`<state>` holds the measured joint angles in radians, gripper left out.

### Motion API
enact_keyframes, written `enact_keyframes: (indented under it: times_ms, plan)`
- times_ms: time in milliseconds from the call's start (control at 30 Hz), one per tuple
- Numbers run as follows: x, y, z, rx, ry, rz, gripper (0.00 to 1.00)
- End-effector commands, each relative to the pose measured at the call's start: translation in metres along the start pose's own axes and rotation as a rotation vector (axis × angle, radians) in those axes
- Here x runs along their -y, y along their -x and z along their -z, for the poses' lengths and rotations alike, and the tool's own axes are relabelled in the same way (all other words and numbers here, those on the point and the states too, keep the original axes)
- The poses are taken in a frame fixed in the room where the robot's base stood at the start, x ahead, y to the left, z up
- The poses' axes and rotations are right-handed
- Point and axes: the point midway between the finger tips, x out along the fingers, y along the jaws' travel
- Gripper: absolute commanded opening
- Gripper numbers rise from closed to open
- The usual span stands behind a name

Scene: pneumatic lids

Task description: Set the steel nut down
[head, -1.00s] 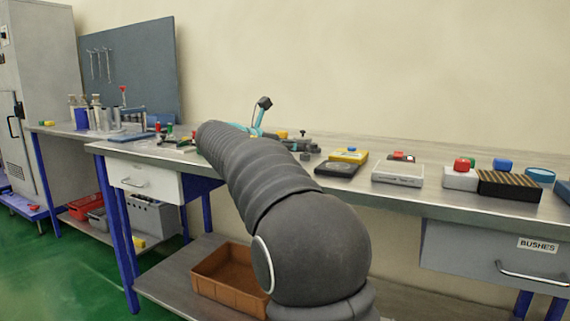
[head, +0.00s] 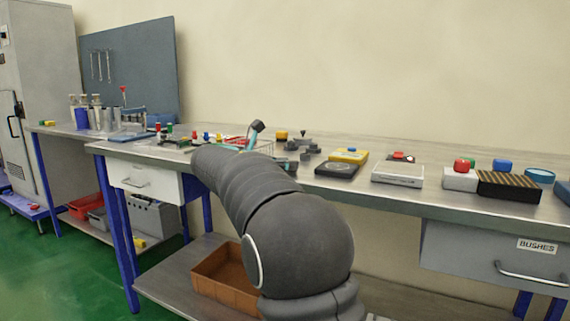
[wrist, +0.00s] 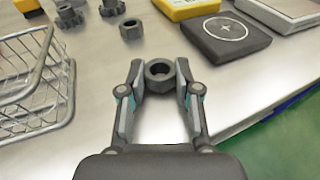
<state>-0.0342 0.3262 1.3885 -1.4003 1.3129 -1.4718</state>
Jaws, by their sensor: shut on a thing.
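The steel nut (wrist: 160,75) is a dark grey hexagonal ring with a round hole, between the fingertips of my gripper (wrist: 158,78) in the wrist view. My gripper is shut on it, one finger on each side. The bare steel bench top (wrist: 165,118) lies below the nut. I cannot tell whether the nut touches the bench or hangs just above it. In the head view my arm hides the nut and most of the gripper.
A wire basket (wrist: 35,95) stands close at the left of my gripper. Several dark nut-like or toothed parts (wrist: 131,29) lie beyond it. A black pad with a white circle (wrist: 226,37) and a pale flat device (wrist: 285,10) lie to the right. The bench edge runs at lower right.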

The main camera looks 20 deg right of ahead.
Motion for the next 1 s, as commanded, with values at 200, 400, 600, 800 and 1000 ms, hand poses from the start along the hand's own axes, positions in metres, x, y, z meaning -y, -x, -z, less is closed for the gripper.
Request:
enact_keyframes:
  times_ms: [200, 400, 600, 800, 1000]
  plan:
    - [0.0, -0.001, 0.003, 0.0, 0.001, 0.0, 0.58]
    - [0.0, -0.001, 0.003, 0.0, 0.001, 0.0, 0.58]
    - [0.0, -0.001, 0.004, 0.0, 0.0, 0.0, 0.58]
    - [-0.001, 0.02, 0.001, 0.0, 0.001, -0.004, 0.58]
    - [0.001, 0.063, 0.002, 0.001, 0.001, -0.005, 0.58]
